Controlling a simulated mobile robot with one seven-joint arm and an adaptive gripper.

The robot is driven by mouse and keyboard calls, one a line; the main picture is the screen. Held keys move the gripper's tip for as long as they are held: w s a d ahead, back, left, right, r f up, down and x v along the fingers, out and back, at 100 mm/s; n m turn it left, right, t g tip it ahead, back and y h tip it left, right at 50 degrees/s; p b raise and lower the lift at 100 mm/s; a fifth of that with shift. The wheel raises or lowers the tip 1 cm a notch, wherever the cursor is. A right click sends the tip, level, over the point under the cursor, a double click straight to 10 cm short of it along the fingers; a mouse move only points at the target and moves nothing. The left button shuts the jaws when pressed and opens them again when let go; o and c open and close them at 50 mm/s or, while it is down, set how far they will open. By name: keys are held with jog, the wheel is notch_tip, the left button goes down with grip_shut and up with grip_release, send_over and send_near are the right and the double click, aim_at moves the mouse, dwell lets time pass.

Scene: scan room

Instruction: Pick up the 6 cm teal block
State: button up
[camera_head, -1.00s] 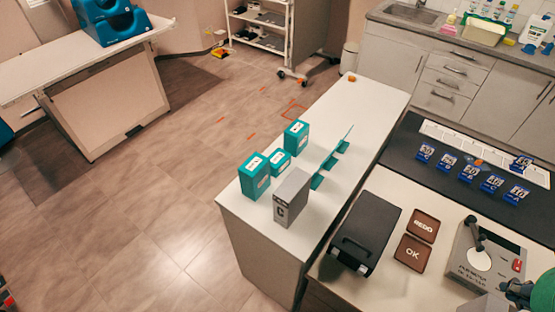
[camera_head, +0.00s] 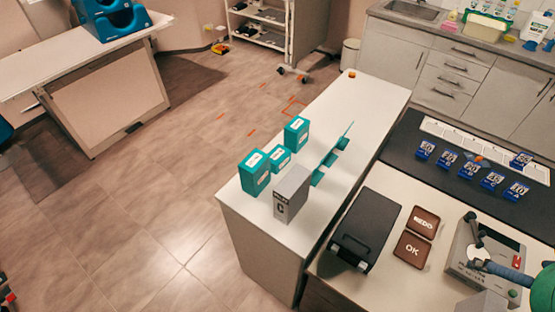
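Three teal blocks with pale labels stand together on the long white counter. The front left block (camera_head: 255,174) looks largest, the middle block (camera_head: 278,159) is lowest, and the back right block (camera_head: 296,132) is in between. The labels are too small to read, so I cannot tell which is 6 cm. A bluish and green part of my arm (camera_head: 512,271) reaches in from the lower right edge, over the grey device and far from the blocks. My gripper's fingers cannot be made out there.
A grey box marked C (camera_head: 291,194) stands close in front of the blocks. Teal upright pieces (camera_head: 329,160) stand to their right. A black device (camera_head: 366,230), REDO (camera_head: 424,222) and OK (camera_head: 412,250) plates, and a grey device (camera_head: 470,250) lie nearer me. The counter's far half is mostly clear.

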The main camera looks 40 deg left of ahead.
jog(key=shift+w+r, duration=0.1)
jog(key=w+a+r+g+y, duration=0.15)
jog(key=w+a+r, duration=0.25)
jog(key=w+a, duration=0.85)
jog(key=w+a+f+g+p, duration=0.15)
jog(key=w+a+f, duration=0.25)
jog(key=w+a, duration=1)
jog(key=w+a+f, duration=0.1)
jog(key=a+f, duration=0.2)
jog(key=a, duration=0.3)
jog(key=w+a+f+g, duration=0.1)
jog(key=a+f, duration=0.2)
jog(key=a, duration=0.3)
jog(key=w+a+f, duration=0.1)
jog(key=a+f, duration=0.2)
jog(key=a, duration=0.4)
jog(key=s+a+f, duration=0.2)
jog(key=a+f, duration=0.5)
jog(key=a, duration=0.2)
jog(key=s+a+f+g+h, duration=0.1)
jog(key=s+a+f, duration=0.1)
jog(key=a+f, duration=0.5)
jog(key=a, duration=0.3)
jog(key=shift+f+g, duration=0.3)
jog(key=shift+f, duration=0.05)
jog(key=shift+h, duration=0.25)
